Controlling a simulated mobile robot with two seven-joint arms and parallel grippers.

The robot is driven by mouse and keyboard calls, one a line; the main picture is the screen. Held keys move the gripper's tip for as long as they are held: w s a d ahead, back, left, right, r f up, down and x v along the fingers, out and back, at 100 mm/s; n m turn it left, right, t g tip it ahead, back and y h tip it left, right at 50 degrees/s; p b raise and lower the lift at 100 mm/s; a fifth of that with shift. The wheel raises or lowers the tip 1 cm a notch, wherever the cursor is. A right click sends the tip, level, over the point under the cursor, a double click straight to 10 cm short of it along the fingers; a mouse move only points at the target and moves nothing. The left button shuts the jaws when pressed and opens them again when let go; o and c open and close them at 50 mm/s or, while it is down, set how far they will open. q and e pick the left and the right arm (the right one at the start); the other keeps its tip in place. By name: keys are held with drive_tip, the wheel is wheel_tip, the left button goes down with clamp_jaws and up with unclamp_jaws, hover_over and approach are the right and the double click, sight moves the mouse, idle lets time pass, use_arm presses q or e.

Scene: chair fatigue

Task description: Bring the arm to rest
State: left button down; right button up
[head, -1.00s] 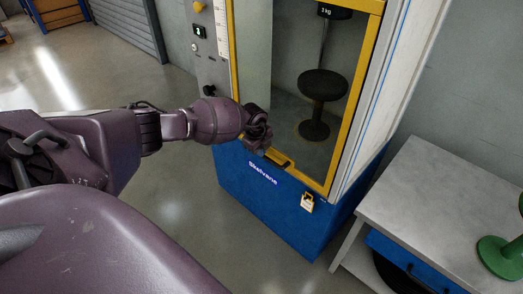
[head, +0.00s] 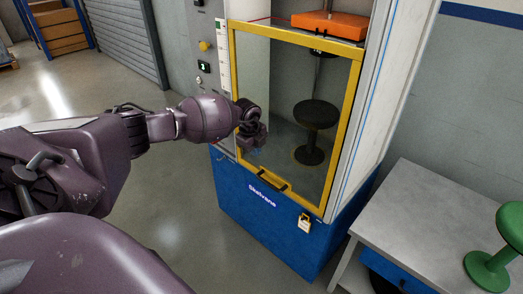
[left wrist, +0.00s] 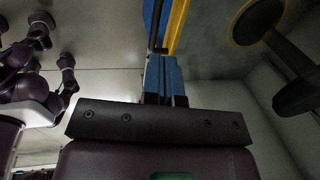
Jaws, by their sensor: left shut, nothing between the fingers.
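My left gripper (head: 254,143) is in front of the clear guard door of the test machine, up and to the left of the door's handle (head: 272,181), apart from it. Its fingers are together and hold nothing. In the left wrist view the closed fingers (left wrist: 164,80) show beyond the dark palm bar. The yellow-framed guard door (head: 345,130) is down over the front of the machine. Behind it stands a dark round stool (head: 316,114). My right gripper is not seen.
The machine's blue base (head: 262,213) stands on the floor. A grey table (head: 420,215) with a green stool (head: 497,250) is at the right. Open floor (head: 170,215) lies left of the machine. Shelving with boxes (head: 60,30) stands far left.

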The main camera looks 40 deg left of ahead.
use_arm(q)
drive_tip(key=s+d+f+t+h, duration=0.2)
drive_tip(key=s+d+h, duration=0.2)
drive_tip(key=d, duration=0.5)
drive_tip(key=s+d+f+t+h, duration=0.25)
drive_tip(key=s+d+h, duration=0.2)
drive_tip(key=d, duration=0.45)
drive_tip(key=s+d+f+t+h, duration=0.1)
drive_tip(key=s+d+f+h, duration=0.2)
drive_tip(key=d, duration=0.7)
drive_tip(key=s+a+f+n+t+y, duration=0.1)
drive_tip(key=s+a+n+y, duration=0.2)
drive_tip(key=s+n+y, duration=0.3)
drive_tip(key=s+a+f+n+t+y, duration=0.1)
drive_tip(key=s+a+n+y, duration=0.3)
drive_tip(key=s+n, duration=0.7)
drive_tip(key=s+t+y, duration=0.1)
drive_tip(key=s, duration=0.5)
drive_tip(key=shift+n+y+p, duration=0.3)
drive_tip(key=shift+y, duration=0.05)
